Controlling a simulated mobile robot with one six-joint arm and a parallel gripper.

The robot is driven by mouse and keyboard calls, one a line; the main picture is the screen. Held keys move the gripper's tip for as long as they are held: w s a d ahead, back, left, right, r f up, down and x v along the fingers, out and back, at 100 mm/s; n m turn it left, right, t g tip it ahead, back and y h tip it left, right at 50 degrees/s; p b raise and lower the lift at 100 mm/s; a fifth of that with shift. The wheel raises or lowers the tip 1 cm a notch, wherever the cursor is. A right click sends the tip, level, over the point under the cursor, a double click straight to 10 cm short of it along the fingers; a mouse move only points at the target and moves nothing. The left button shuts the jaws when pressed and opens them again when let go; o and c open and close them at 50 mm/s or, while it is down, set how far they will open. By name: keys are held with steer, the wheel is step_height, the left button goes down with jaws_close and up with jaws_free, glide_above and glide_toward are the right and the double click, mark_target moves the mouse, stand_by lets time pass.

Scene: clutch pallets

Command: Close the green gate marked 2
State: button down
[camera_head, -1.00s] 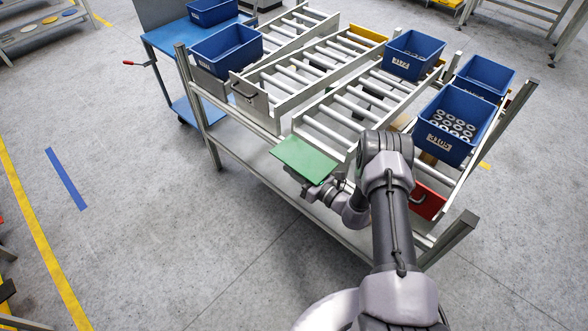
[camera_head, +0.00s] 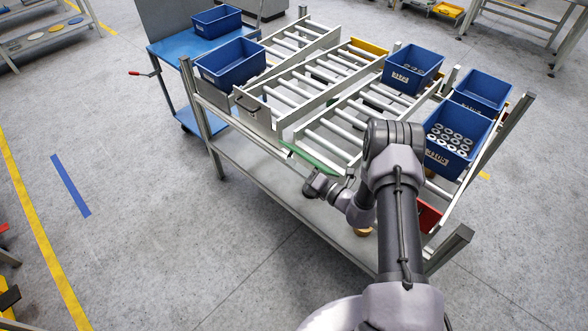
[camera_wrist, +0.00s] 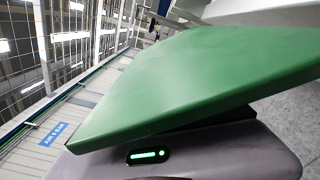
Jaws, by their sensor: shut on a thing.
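The green gate (camera_head: 318,160) is at the front end of the middle roller lane (camera_head: 335,132). In the head view it shows as a thin green strip, seen nearly edge-on. In the wrist view its flat green plate (camera_wrist: 195,85) fills the middle, tilted, close in front of the camera. No number 2 shows on it in either view. My gripper (camera_head: 318,182) is at the gate's outer side and shut on it. The fingertips and the exact grip are hidden behind the plate and wrist.
A grey gate with a handle (camera_head: 254,112) closes the left lane. A red gate (camera_head: 428,216) is at the right lane, partly behind my arm. Blue bins, one with rings (camera_head: 437,158), stand on the rack. Floor in front is clear.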

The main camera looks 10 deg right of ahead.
steer(key=shift+w+d+r+m, duration=0.1)
steer(key=shift+r+m, duration=0.15)
steer(key=shift+m, duration=0.05)
steer(key=shift+w+d+r, duration=0.15)
steer(key=shift+d+r, duration=0.1)
steer(key=shift+r, duration=0.1)
steer(key=c, duration=1.5)
jaws_free()
